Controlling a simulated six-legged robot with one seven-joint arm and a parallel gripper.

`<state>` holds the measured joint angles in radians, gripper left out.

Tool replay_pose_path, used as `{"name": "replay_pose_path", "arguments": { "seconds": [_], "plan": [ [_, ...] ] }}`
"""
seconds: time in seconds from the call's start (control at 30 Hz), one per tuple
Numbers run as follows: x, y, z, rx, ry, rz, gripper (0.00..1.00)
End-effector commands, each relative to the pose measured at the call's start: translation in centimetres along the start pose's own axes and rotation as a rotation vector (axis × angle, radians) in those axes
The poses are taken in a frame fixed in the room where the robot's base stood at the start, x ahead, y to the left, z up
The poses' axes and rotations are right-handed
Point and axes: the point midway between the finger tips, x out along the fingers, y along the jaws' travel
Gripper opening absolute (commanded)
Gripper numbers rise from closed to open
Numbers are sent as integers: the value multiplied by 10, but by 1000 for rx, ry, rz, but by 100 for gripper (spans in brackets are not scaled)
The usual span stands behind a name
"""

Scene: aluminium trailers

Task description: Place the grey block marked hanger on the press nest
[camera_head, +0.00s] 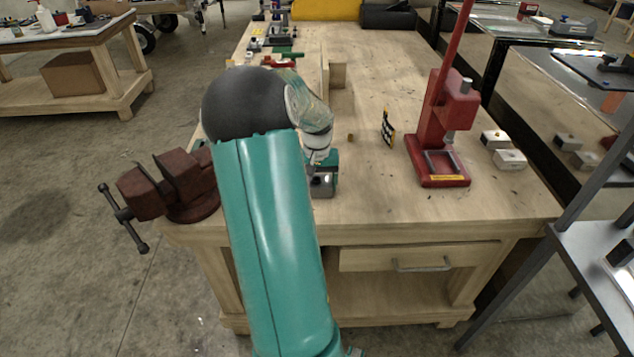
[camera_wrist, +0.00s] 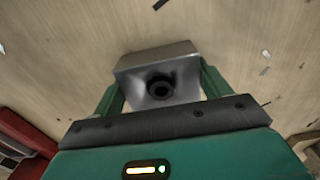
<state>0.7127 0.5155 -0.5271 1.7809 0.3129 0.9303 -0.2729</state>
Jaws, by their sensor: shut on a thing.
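My gripper (camera_head: 326,163) is over the near part of the wooden bench in the head view, partly hidden behind my arm. In the wrist view my gripper (camera_wrist: 162,84) has its two green fingers closed on the sides of a grey metallic block (camera_wrist: 158,58) with a dark round hole. The block also shows small in the head view (camera_head: 322,188). I cannot read any marking on it, nor tell whether it touches the bench. The press nest (camera_head: 441,161) is a grey frame on the base of the red press (camera_head: 437,125), to the right of my gripper. It looks empty.
Two pale blocks (camera_head: 509,158) sit right of the press. A checkered marker plate (camera_head: 387,128) stands left of the press, with a small brown cube (camera_head: 350,137) nearby. A rusty vise (camera_head: 170,187) is at the bench's left edge. Bench top between gripper and press is mostly clear.

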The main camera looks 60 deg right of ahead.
Motion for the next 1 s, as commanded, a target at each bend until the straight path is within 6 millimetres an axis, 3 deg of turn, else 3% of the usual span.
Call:
{"name": "replay_pose_path", "arguments": {
  "seconds": [0.33,0.37,0.43,0.47,0.77,1.0],
  "plan": [
    [3,0,0,1,1,0,44],
    [3,0,0,1,1,0,82],
    [2,0,0,0,1,0,96],
    [2,0,0,0,1,0,98],
    [1,0,0,0,2,0,98],
    [-30,0,-1,-1,6,-2,98]
  ]
}}
